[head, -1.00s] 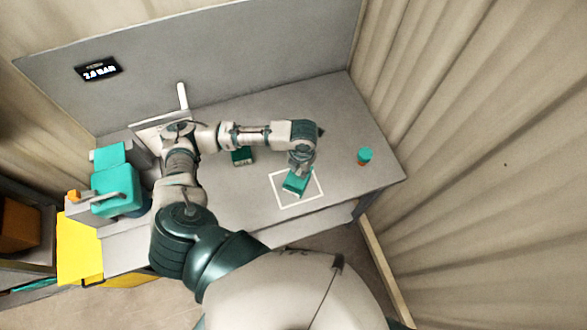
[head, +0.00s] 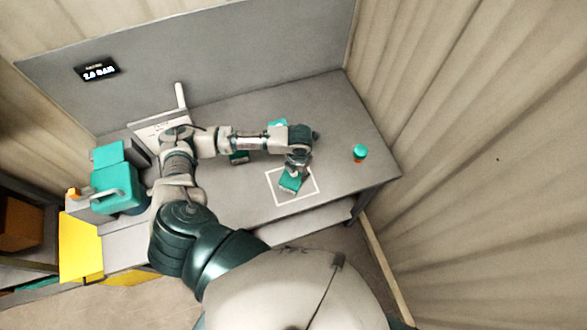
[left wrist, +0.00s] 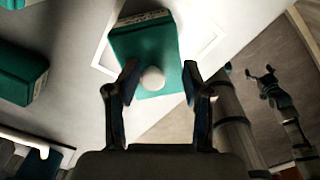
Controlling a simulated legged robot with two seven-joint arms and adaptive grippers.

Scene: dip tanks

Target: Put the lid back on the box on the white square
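The teal box (head: 290,184) stands inside the white square outline (head: 313,186) on the grey table. In the left wrist view a teal lid with a round white knob (left wrist: 152,79) lies over the box; whether it is fully seated I cannot tell. My left gripper (head: 295,171) is right above it. In the left wrist view its two fingers (left wrist: 160,80) stand apart on either side of the knob, with gaps showing. My right gripper (left wrist: 261,72) shows small at the right of that view, its fingers apart and empty, away from the box.
Another teal box with a label (head: 239,158) stands left of the square, partly under my forearm. A teal thing (head: 278,123) shows behind the forearm. A teal container (head: 118,188) is at the far left.

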